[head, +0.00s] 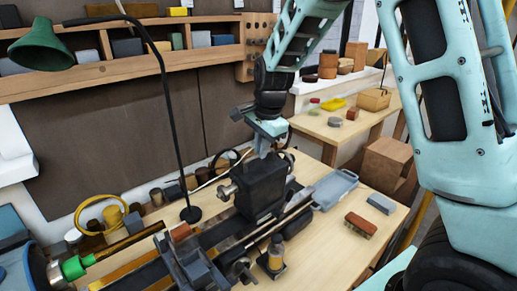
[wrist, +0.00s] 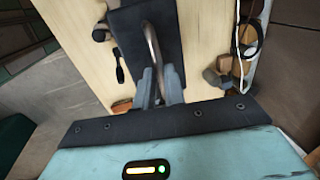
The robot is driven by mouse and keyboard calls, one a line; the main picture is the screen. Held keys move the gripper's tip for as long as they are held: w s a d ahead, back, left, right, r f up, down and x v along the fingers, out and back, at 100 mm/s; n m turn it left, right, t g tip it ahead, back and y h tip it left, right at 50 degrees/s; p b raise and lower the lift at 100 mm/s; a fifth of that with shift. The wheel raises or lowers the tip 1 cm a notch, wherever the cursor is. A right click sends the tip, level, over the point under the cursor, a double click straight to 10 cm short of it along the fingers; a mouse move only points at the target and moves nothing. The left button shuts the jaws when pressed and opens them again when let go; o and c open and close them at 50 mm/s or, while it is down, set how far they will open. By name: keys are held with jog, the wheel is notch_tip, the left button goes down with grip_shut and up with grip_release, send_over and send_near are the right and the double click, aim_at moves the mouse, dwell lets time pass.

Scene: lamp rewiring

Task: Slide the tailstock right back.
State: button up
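The tailstock (head: 262,188) is a black block on the dark lathe bed (head: 215,236), right of the middle of the bench. It shows from above as a dark shape in the wrist view (wrist: 128,48). A curved metal lever (wrist: 151,42) rises from it. My gripper (head: 263,150) is above the tailstock. In the wrist view my gripper (wrist: 159,78) has its two grey fingers close on either side of the lever, and they look shut on it. The lower end of the lever is hidden between the fingers.
A desk lamp (head: 165,95) with a thin black stem stands behind the bed. A small bottle (head: 275,255) stands in front of the bed.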

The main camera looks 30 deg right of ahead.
jog(key=o, duration=0.4)
jog(key=shift+d, duration=0.25)
jog(key=shift+c, duration=0.2)
jog(key=s+r+b, duration=0.3)
jog(key=r+b, duration=0.1)
jog(key=r, duration=1.3)
jog(key=shift+s+d, duration=0.15)
jog(key=shift+d, duration=0.1)
